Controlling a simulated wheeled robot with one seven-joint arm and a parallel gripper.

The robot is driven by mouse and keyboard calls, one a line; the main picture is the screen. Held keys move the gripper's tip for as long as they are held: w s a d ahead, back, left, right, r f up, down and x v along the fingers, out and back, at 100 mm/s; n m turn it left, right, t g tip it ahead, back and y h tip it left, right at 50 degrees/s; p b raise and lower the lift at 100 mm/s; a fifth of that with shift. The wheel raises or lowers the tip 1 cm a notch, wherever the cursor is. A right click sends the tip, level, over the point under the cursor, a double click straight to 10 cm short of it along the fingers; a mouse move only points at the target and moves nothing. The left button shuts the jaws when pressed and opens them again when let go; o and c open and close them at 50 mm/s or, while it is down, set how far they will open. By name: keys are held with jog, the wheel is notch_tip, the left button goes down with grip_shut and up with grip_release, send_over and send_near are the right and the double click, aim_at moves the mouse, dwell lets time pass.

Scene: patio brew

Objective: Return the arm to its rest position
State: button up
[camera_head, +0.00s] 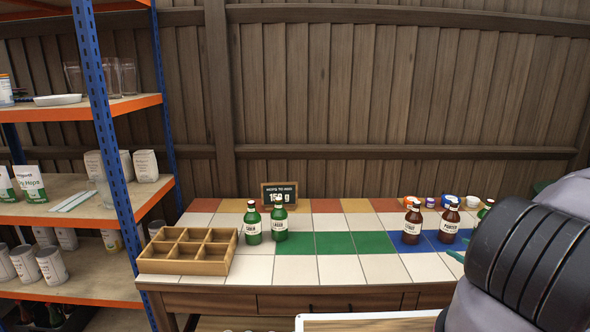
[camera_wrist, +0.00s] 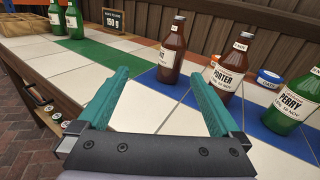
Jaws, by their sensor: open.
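My gripper (camera_wrist: 161,78) is open and empty above the tiled counter, its two teal fingers spread toward the bottles. In the head view my arm covers the right side, and only a bit of teal finger (camera_head: 457,256) shows. A brown stout bottle (camera_head: 412,228) and a brown porter bottle (camera_head: 449,226) stand upright on blue tiles; the porter bottle (camera_wrist: 224,75) appears just beyond the right finger in the wrist view. A green perry bottle (camera_wrist: 294,104) stands farther right, partly hidden by my arm in the head view (camera_head: 486,208).
Two green bottles (camera_head: 253,228) (camera_head: 280,225) stand beside an empty divided wooden crate (camera_head: 155,267) at the counter's left. A small sign (camera_head: 279,194) stands behind. Small tubs (camera_head: 447,200) sit at the back right. Shelving (camera_head: 75,205) borders the left. Middle tiles are clear.

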jog(key=a+r+n+g+y, duration=0.1)
jog(key=a+r+n+g, duration=0.65)
jog(key=r, duration=0.55)
jog(key=a+r+n+g+y, duration=0.1)
jog(key=a+r+n+g, duration=0.4)
jog(key=a+r+n, duration=0.5)
jog(key=s+a+r+n+t+h, duration=0.2)
jog(key=s+a+r+n+h, duration=0.1)
jog(key=s+r, duration=0.6)
jog(key=s+a+r+n+t+h, duration=0.2)
jog(key=s+a+r+n+h, duration=0.2)
jog(key=s+a+r, duration=0.3)
notch_tip(320, 180, up, 7)
jog(key=s+h, duration=0.1)
jog(key=s, duration=0.2)
jog(key=shift+a+f+h, duration=0.2)
jog(key=shift+a+h, duration=0.15)
jog(key=shift+h, duration=0.05)
jog(key=shift+n+t, duration=0.25)
